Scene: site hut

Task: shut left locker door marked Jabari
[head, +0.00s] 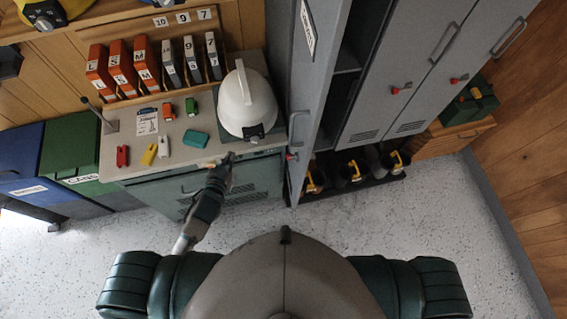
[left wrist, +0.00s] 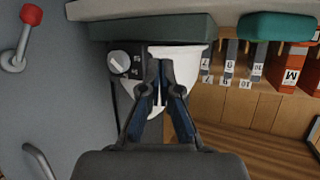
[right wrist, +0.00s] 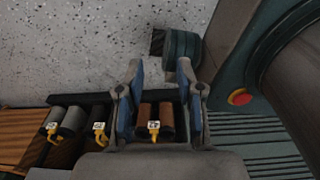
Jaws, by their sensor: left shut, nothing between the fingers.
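The left locker door (head: 312,100) stands open, swung out from the grey locker toward me, nearly edge-on in the head view. A white name label (head: 308,28) is on it, too small to read surely. A red latch knob (head: 291,156) is on its outer face. The left wrist view shows a grey panel (left wrist: 60,95) with a red knob (left wrist: 30,14) and a handle. My left gripper (head: 230,157) is shut and empty, left of the door and apart from it, by the counter's front edge. My right gripper (right wrist: 160,75) is open and empty; the head view does not show it.
The other locker doors (head: 410,60) are shut.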

